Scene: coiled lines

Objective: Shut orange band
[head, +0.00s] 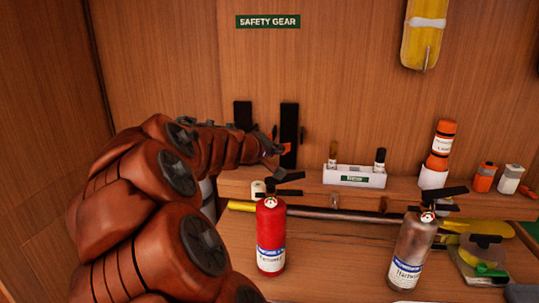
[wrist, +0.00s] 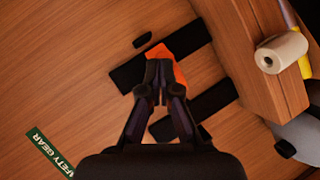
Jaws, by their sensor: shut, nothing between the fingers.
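The orange band (wrist: 179,73) shows in the wrist view across a black strip (wrist: 128,74) on the wooden wall. My gripper (wrist: 160,88) is shut and empty, with its fingertips at the near edge of the band and covering part of it. I cannot tell whether they touch it. In the head view my gripper (head: 275,144) is at the lower part of the right black strip (head: 289,122), where only a little orange shows. A second black strip (head: 243,114) is on the wall to its left.
Below are a shelf with a white holder (head: 354,176), an orange flare canister (head: 441,145) and a pale roll (wrist: 281,52). In front stand a red extinguisher (head: 271,236) and a grey one (head: 410,250). A long pole lies behind them. A safety gear sign (head: 268,22) hangs above.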

